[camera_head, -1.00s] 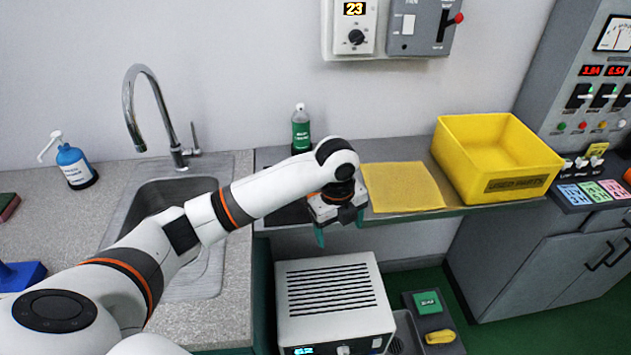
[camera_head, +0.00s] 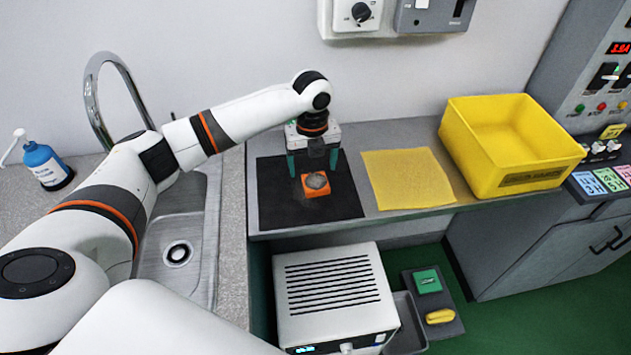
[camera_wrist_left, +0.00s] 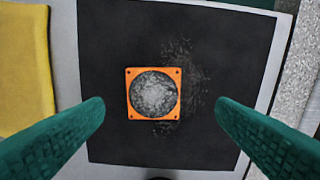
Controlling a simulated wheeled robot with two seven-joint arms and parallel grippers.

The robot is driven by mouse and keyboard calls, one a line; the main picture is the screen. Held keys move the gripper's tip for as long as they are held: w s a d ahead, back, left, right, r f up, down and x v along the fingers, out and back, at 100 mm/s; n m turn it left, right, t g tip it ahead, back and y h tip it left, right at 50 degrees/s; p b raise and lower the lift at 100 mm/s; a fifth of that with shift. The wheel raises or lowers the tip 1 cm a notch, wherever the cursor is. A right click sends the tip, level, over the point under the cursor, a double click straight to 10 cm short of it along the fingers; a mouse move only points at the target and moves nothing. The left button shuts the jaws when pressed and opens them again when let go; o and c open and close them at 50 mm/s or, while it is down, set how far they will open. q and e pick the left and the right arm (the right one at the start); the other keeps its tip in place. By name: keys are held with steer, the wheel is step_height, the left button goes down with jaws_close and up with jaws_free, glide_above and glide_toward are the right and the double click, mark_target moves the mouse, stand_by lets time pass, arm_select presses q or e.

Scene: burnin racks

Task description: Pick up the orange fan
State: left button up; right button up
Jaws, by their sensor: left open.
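The orange fan (camera_head: 316,190) lies flat on a black mat (camera_head: 280,213) on the grey shelf. It is a small square with a grey, dusty round centre. In the left wrist view the orange fan (camera_wrist_left: 131,114) sits between the fingers, a little left of the middle, with grey dust scattered on the mat beside it. My left gripper (camera_head: 313,172) hangs over the mat, just behind the fan in the head view. Its green fingers are spread wide and empty, and they also show in the left wrist view (camera_wrist_left: 160,118). My right gripper is not in view.
A yellow cloth (camera_head: 408,178) lies right of the mat, with a yellow bin (camera_head: 530,180) beyond it. A sink (camera_head: 205,230) and faucet (camera_head: 95,90) are at left. A white vented unit (camera_head: 335,325) stands below the shelf front.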

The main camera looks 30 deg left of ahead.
mark_target(315, 181)
arm_select(q)
steer(key=f, duration=0.1)
steer(key=f+p, duration=0.1)
steer(key=f, duration=0.2)
steer(key=shift+w+d+f, duration=0.15)
steer(key=shift+w+d, duration=0.1)
steer(key=shift+f, duration=0.5)
steer(key=shift+r, duration=0.1)
steer(key=c, duration=1.1)
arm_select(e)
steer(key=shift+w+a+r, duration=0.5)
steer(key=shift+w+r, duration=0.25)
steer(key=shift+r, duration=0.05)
